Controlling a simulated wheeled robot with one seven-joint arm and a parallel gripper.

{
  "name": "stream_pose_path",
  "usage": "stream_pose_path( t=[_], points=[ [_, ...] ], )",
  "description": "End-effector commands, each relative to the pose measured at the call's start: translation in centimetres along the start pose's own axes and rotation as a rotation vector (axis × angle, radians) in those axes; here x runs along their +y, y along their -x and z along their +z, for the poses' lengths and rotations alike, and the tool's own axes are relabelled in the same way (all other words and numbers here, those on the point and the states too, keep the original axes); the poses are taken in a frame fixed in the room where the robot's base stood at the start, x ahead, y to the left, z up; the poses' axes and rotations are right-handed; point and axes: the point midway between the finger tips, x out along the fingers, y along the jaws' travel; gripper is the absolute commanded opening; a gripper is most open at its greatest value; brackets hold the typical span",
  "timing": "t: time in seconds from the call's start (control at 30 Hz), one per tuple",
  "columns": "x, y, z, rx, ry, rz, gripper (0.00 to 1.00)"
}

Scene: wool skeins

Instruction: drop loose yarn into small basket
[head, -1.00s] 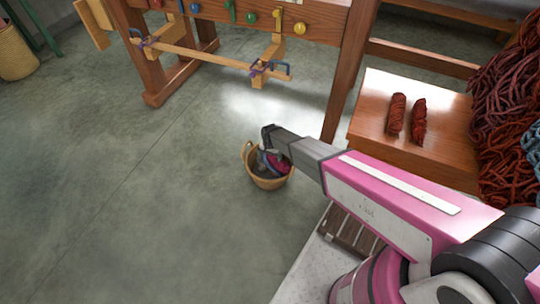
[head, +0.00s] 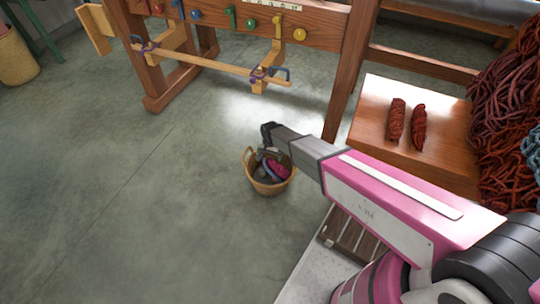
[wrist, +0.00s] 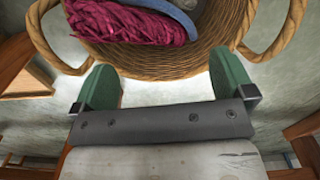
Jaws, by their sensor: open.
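The small wicker basket (head: 262,187) stands on the floor below the end of my arm; its rim and two loop handles fill the top of the wrist view (wrist: 160,66). A magenta yarn skein (head: 277,170) with a blue-grey band lies inside the basket; it also shows in the wrist view (wrist: 135,22). My gripper (wrist: 165,70) is open, its two green fingers apart with nothing between them. The fingers are near the basket's rim, and the yarn is beyond them. I cannot tell whether they touch the rim.
Two dark red skeins (head: 396,120) (head: 419,127) lie on a wooden bench (head: 372,98) at right, beside a heap of yarn (head: 500,110). A wooden frame with coloured pegs (head: 215,68) stands behind. The floor left of the basket is clear.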

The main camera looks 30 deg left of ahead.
Motion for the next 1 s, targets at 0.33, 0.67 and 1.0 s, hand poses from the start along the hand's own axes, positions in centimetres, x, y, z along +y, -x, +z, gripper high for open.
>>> stream_pose_path(
  t=[0.33,0.67,1.0],
  points=[
    [0.1,2.7,0.1,0.001,0.0,-0.001,1.0],
    [0.1,8.7,0.1,0.001,0.0,-0.001,1.0],
    [0.0,10.8,0.0,0.0,0.0,0.0,1.0]
  ],
)
